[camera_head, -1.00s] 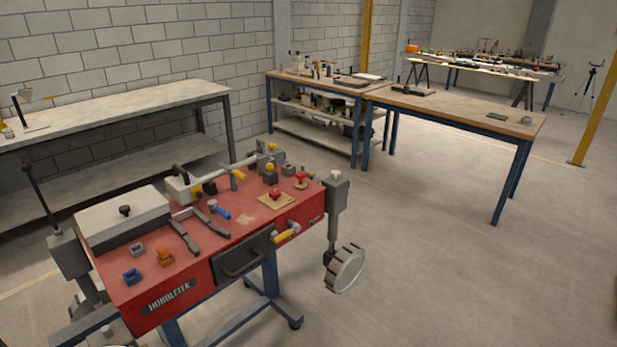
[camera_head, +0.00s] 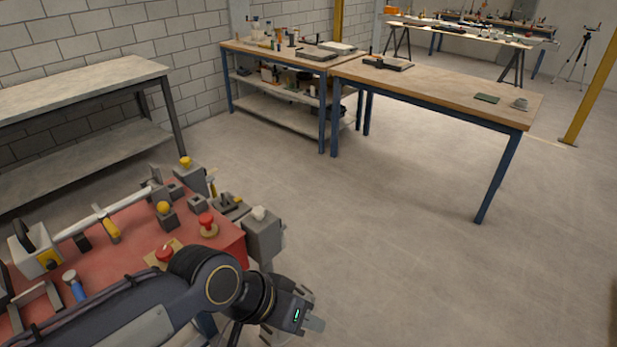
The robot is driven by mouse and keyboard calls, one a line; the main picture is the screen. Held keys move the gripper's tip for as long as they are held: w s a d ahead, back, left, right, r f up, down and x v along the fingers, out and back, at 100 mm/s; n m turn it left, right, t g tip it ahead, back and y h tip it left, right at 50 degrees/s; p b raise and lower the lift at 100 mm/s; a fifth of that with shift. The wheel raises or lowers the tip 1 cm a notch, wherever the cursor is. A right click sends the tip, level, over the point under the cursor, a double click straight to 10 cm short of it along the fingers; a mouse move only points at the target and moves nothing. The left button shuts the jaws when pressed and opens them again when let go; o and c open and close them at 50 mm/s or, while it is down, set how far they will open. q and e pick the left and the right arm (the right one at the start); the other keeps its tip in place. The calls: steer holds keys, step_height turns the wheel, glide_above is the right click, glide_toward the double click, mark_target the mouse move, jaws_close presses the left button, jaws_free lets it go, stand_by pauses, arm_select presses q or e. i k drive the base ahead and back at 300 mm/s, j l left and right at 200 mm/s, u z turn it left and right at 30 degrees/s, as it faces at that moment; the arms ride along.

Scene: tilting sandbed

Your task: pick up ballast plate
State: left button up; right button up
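No object here is clearly marked as the ballast plate. A small flat dark green plate (camera_head: 487,98) lies on the right part of the wooden-topped table (camera_head: 440,88), and I cannot tell for sure that it is the one. My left arm reaches in from the bottom left, across the front of the red machine. My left gripper (camera_head: 312,322) is past the machine's right end, above the floor and far from the green plate. Its fingers are seen too poorly to tell open from shut. My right gripper is out of view.
A small grey cup-like object (camera_head: 520,104) stands right of the green plate. A dark tray (camera_head: 388,63) lies at the table's far left. The red machine (camera_head: 226,240) with knobs and fittings fills the lower left. The floor (camera_head: 400,240) right of it is clear.

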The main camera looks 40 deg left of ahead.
mark_target(233, 206)
steer(key=i+u, duration=0.1)
steer(key=i, duration=0.5)
steer(key=i+l+u, duration=0.15)
steer(key=i, duration=0.4)
steer(key=i+l+u, duration=0.1)
steer(key=i, duration=0.5)
steer(key=i+j+u, duration=0.1)
steer(key=u, duration=0.3)
steer(key=i+u, duration=0.3)
steer(key=u, duration=0.15)
steer(key=i+u, duration=0.25)
steer(key=u, duration=0.15)
steer(key=i+l+u, duration=0.15)
steer(key=u, duration=0.25)
steer(key=i+l+u, duration=0.2)
steer(key=u, duration=0.25)
steer(key=i+u, duration=0.25)
steer(key=u, duration=0.15)
steer(key=i+u, duration=0.2)
steer(key=u, duration=0.2)
steer(key=i+l+u, duration=0.15)
steer(key=u, duration=0.3)
steer(key=i+l+u, duration=0.25)
steer(key=u, duration=0.15)
